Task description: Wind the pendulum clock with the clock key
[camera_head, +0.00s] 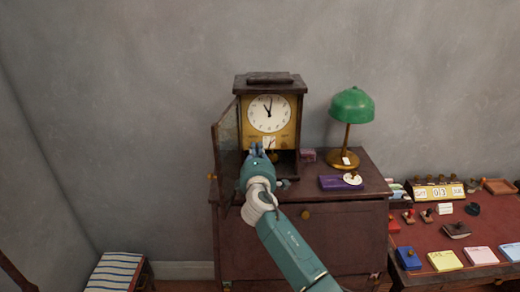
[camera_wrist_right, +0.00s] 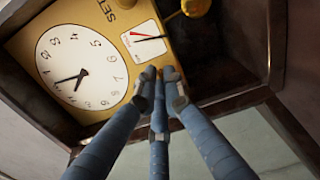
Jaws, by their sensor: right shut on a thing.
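The pendulum clock (camera_head: 248,88) stands on the dark wooden cabinet, with its glass door (camera_head: 226,140) swung open to the left. Its white dial and yellow face plate also show in the wrist view (camera_wrist_right: 85,70). A small gauge (camera_wrist_right: 143,38) with a red sector sits beside the dial, and the gold pendulum bob (camera_wrist_right: 196,6) is at the top edge there. My right gripper (camera_head: 257,150) is in front of the lower face plate. Its fingers (camera_wrist_right: 160,85) are shut on a small gold-brown piece, likely the clock key (camera_wrist_right: 171,73), mostly hidden between the fingertips. My left gripper is out of view.
A green lamp (camera_head: 352,106), a purple box (camera_head: 333,183) and a small pink box (camera_head: 308,155) are on the cabinet (camera_head: 372,181), right of the clock. A lower desk (camera_head: 430,232) with cards and stamps stands at the right. A striped stool (camera_head: 117,270) is at lower left.

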